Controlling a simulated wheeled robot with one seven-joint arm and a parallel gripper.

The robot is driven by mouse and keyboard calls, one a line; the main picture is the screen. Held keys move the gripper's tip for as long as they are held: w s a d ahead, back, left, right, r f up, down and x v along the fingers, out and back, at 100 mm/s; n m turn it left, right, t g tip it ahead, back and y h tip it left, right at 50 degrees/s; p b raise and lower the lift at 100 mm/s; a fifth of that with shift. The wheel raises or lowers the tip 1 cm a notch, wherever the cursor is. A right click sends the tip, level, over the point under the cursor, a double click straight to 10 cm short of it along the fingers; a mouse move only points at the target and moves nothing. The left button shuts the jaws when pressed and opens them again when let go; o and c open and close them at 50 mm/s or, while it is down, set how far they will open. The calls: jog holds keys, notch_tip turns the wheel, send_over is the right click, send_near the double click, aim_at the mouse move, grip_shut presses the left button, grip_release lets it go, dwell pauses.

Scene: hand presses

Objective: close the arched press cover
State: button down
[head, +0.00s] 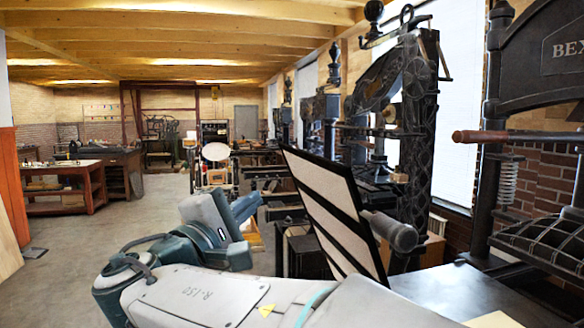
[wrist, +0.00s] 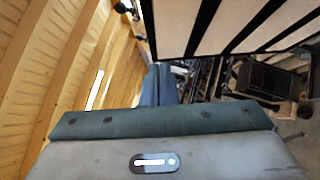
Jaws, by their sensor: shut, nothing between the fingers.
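The press cover (head: 322,205), a black-framed panel with pale strips, stands open and steeply tilted at the left end of the dark press bed (head: 455,295). It also shows at the top right of the wrist view (wrist: 225,22). My gripper (head: 248,205) is left of the cover in the head view, apart from it, with my arm crossing the foreground. In the wrist view the shut fingers (wrist: 159,84) show beyond the hand, below and left of the cover; nothing is seen between them. The cover's lower edge and hinge are partly hidden.
A black arched press frame (head: 545,65) with a wooden-handled bar (head: 510,136) stands at the right. Another ornate black press (head: 415,130) stands behind the cover. A red-brown table (head: 75,180) is at the left. The floor (head: 160,215) left of my arm is free.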

jog(key=r, duration=0.1)
jog(key=p, duration=0.3)
send_near(302, 155)
jog(key=w, duration=0.4)
jog(key=shift+w+d+r+t+p, duration=0.15)
jog(key=shift+w+d+r+p, duration=0.1)
jog(key=shift+d, duration=0.15)
jog(key=shift+w+d+r+t+p, duration=0.1)
jog(key=shift+d+r+t+p, duration=0.1)
jog(key=shift+d, duration=0.2)
jog(key=shift+w+d+r, duration=0.1)
jog(key=shift+w+d, duration=0.05)
jog(key=shift+d, duration=0.4)
